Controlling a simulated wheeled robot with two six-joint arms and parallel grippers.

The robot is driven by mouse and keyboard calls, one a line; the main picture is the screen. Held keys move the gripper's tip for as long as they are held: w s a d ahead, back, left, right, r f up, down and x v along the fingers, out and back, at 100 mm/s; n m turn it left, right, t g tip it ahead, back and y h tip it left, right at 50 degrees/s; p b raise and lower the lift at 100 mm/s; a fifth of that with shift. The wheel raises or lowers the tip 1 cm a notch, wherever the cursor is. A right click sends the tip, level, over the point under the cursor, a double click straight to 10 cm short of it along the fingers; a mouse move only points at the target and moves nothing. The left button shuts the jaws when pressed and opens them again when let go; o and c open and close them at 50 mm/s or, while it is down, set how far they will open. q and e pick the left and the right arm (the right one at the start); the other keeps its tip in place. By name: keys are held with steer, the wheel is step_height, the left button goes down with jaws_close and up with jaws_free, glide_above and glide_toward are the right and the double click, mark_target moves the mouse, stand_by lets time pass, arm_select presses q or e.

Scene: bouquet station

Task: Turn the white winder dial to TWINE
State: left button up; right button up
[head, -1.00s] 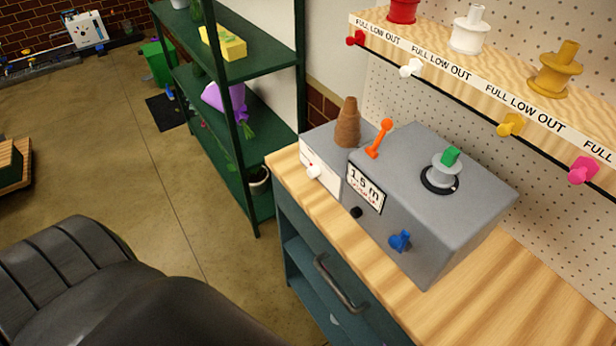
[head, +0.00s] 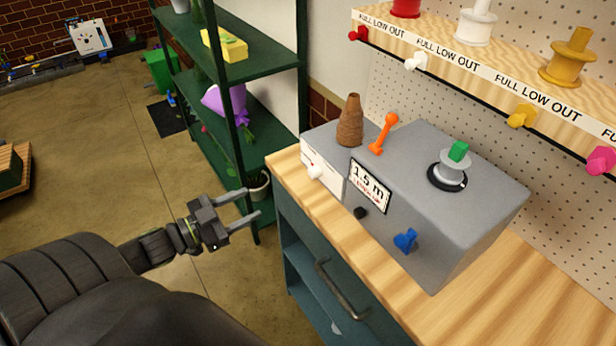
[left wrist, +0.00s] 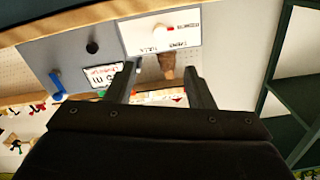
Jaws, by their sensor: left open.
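The white dial (head: 314,171) sits on a white panel on the front left of the grey winder box (head: 440,205). Lettering on the panel is too small to read surely. My left gripper (head: 252,202) is open and empty, in the air left of the bench and short of the dial. In the left wrist view its fingers (left wrist: 160,72) point toward the panel, apart from it. My right gripper is not in view.
The winder carries a brown twine cone (head: 349,122), an orange lever (head: 383,134), a grey spool with green top (head: 453,168), a blue knob (head: 405,240) and a 1.5 m display (head: 370,187). A green shelf (head: 250,120) stands behind my gripper. A drawer handle (head: 341,287) juts below.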

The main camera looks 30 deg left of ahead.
arm_select(q)
steer(key=b+x, duration=0.1)
steer(key=x, duration=0.2)
steer(key=p, duration=0.1)
glide_toward(310, 174)
steer(key=p+x, duration=0.3)
steer(key=x, duration=0.5)
steer(key=shift+d, duration=0.15)
steer(key=shift+w+d, duration=0.2)
steer(key=shift+w, duration=0.35)
steer(key=c, duration=1)
